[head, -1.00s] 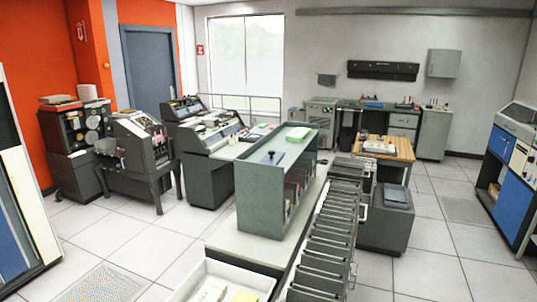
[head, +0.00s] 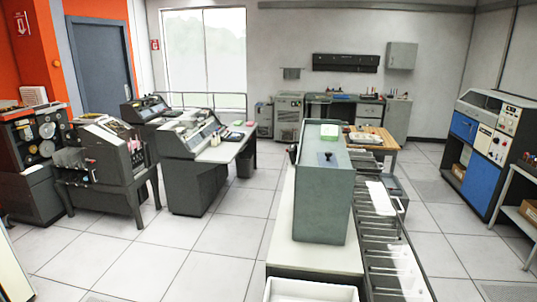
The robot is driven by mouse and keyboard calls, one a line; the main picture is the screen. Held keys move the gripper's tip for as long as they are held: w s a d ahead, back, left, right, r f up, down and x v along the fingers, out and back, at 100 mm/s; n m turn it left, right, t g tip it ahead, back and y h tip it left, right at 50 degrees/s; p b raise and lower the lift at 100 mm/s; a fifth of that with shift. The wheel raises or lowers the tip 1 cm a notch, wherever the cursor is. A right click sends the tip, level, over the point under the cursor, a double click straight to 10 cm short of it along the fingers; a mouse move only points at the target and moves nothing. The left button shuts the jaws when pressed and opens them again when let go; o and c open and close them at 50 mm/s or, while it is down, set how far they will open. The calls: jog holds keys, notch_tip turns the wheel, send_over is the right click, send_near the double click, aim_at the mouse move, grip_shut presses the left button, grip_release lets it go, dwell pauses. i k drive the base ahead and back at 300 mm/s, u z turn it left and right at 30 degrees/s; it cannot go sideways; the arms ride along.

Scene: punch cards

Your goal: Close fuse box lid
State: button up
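A small light-grey box (head: 401,55) hangs on the back wall, right of a dark wall panel (head: 345,63). It may be the fuse box, but no label is readable. Its front looks flat, and at this distance I cannot tell whether a lid is open or shut. It is far from me, beyond the workbenches. My gripper is not in view.
A long counter with a grey-green cabinet (head: 322,200) and a metal rack (head: 380,235) stands close in front. Grey machines (head: 105,165) stand at left, a blue-fronted console (head: 480,150) at right. Tiled floor (head: 225,235) is open left of the counter.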

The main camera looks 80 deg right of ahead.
aim_at(293, 150)
jog(key=z, duration=0.1)
jog(key=i, duration=1.35)
jog(key=z, duration=2.9)
jog(key=i, duration=1)
jog(key=z, duration=0.6)
